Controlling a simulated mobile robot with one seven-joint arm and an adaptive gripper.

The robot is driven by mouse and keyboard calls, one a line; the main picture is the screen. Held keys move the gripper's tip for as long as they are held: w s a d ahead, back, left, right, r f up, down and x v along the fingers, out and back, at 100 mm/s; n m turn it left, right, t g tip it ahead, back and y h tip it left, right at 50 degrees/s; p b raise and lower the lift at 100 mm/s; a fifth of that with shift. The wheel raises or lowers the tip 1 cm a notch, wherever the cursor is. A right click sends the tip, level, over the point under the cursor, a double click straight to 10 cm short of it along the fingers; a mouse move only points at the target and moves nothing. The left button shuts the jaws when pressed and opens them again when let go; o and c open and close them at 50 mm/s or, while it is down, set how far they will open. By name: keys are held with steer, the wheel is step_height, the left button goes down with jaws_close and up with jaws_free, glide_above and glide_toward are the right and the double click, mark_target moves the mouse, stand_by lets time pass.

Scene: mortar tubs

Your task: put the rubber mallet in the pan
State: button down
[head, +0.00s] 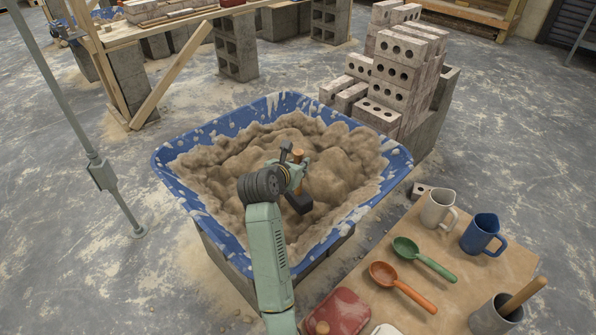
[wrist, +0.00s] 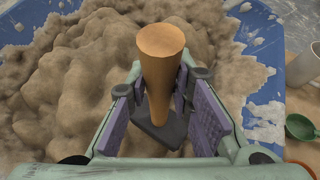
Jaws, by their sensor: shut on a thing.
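The rubber mallet has a wooden handle (wrist: 161,75) and a black head (head: 299,203). My gripper (head: 296,177) is shut on the handle, which stands roughly upright between the purple finger pads in the wrist view, head down. The black head (wrist: 158,135) shows below and between the fingers. The large blue pan (head: 164,166) is a tub heaped with lumpy sand-coloured mortar (head: 330,150), its rim splashed. The mallet is over the mortar, inside the rim outline. I cannot tell whether its head touches the mortar.
A board (head: 507,264) at right bears a beige mug (head: 437,211), a blue mug (head: 480,235), green (head: 406,247) and orange (head: 383,274) scoops, a grey cup (head: 490,319) and a red item (head: 345,309). Bricks (head: 397,73) are stacked behind the tub. A pole (head: 77,128) stands left.

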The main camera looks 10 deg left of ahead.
mark_target(298, 194)
steer(key=shift+f, duration=1.85)
steer(key=c, duration=1.4)
jaws_free()
steer(key=shift+c, duration=0.2)
steer(key=shift+r, duration=0.4)
steer(key=v, duration=1.2)
steer(key=shift+r, duration=0.2)
